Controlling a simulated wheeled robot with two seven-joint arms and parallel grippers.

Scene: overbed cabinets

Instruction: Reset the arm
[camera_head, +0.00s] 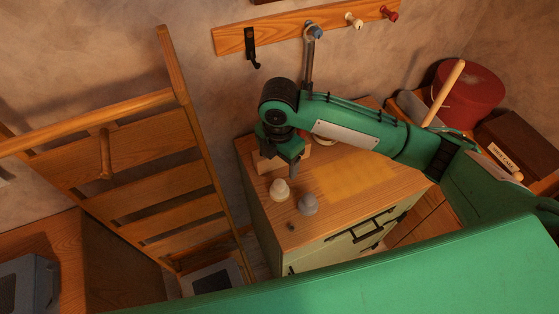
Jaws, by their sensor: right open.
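My right arm comes in from the right and reaches over a wooden-topped cabinet. My right gripper (281,160) points down above the back left part of the cabinet top (320,230). Its jaws are open, and I see nothing gripped in them. A pale cream knob-like object (280,190) stands on the top just below and in front of the gripper, apart from it. A grey rounded object (308,204) stands to its right. A light wooden block shows partly behind the gripper. My left gripper is not in view.
A wooden ladder-like frame (180,183) leans at the left. A peg rail (280,32) with a black hook (251,47) is on the wall. A red round box (468,93) and a brown box (520,143) stand at the right. A yellowish patch (358,179) of the cabinet top is clear.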

